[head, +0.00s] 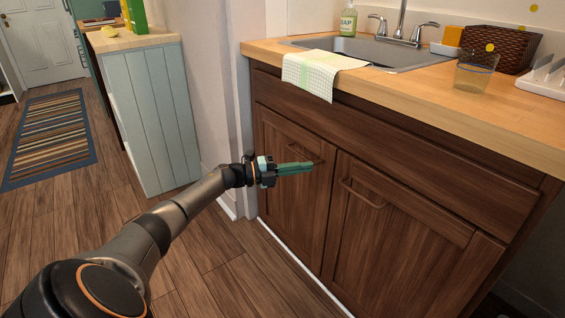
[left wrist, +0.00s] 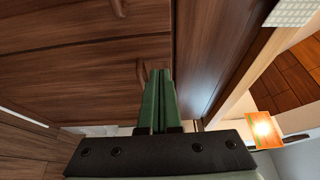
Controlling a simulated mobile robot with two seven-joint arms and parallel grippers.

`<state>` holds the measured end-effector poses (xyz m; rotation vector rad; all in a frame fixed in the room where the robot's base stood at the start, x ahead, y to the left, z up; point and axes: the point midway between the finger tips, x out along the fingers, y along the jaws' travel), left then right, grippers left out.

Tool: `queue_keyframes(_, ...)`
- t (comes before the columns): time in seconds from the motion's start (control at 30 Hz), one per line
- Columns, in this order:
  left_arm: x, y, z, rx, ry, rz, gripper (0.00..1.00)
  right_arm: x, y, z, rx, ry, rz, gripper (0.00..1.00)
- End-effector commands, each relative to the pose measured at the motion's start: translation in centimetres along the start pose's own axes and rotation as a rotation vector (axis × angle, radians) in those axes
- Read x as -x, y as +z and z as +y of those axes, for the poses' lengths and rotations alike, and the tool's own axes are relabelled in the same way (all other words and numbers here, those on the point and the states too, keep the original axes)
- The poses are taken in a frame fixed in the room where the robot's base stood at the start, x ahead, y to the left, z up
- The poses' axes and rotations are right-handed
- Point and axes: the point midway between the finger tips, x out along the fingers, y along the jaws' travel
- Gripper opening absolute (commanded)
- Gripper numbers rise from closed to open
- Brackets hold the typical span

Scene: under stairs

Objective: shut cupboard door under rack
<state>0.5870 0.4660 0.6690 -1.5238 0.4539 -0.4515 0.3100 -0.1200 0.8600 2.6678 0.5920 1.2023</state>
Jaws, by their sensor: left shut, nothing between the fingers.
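The dark wood sink cupboard has a left door (head: 283,205) and a right door (head: 395,250), each with a bar handle. Both doors look flush or nearly so; I cannot tell if a small gap is left. The dish rack (head: 545,78) stands on the counter's right end, above the right door's side. My left gripper (head: 312,165) is shut and empty, its green fingertips in front of the left door's upper part, by its handle. In the left wrist view the fingers (left wrist: 160,72) are together beside that handle (left wrist: 141,72); contact cannot be told. My right gripper is not seen.
The wooden counter (head: 420,105) overhangs the doors, with a draped towel (head: 320,70), a glass (head: 474,72) and a woven basket (head: 498,48) on it. A pale blue cabinet (head: 155,120) stands at the left. The wood floor (head: 225,280) before the cupboard is clear.

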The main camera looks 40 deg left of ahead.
Motion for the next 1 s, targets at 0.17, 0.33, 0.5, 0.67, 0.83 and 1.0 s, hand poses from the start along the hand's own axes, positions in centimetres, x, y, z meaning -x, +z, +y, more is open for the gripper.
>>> queue_keyframes(0.17,1.7,2.3,0.1,-0.002,-0.002,-0.004,0.0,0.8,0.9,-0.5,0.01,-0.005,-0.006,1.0)
queue_keyframes(0.33,2.8,3.7,0.2,-0.003,-0.001,-0.003,0.0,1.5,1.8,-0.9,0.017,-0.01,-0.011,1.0)
queue_keyframes(0.5,3.5,4.5,0.1,-0.002,-0.001,-0.002,0.0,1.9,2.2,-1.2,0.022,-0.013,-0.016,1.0)
queue_keyframes(0.67,3.8,4.7,0.0,-0.001,0.0,0.0,0.0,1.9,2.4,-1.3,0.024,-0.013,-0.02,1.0)
queue_keyframes(0.83,3.8,4.7,0.0,-0.001,0.0,0.0,0.0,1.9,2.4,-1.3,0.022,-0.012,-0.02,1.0)
queue_keyframes(1.0,2.4,3.3,0.7,0.01,-0.003,0.03,0.0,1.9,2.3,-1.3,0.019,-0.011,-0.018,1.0)
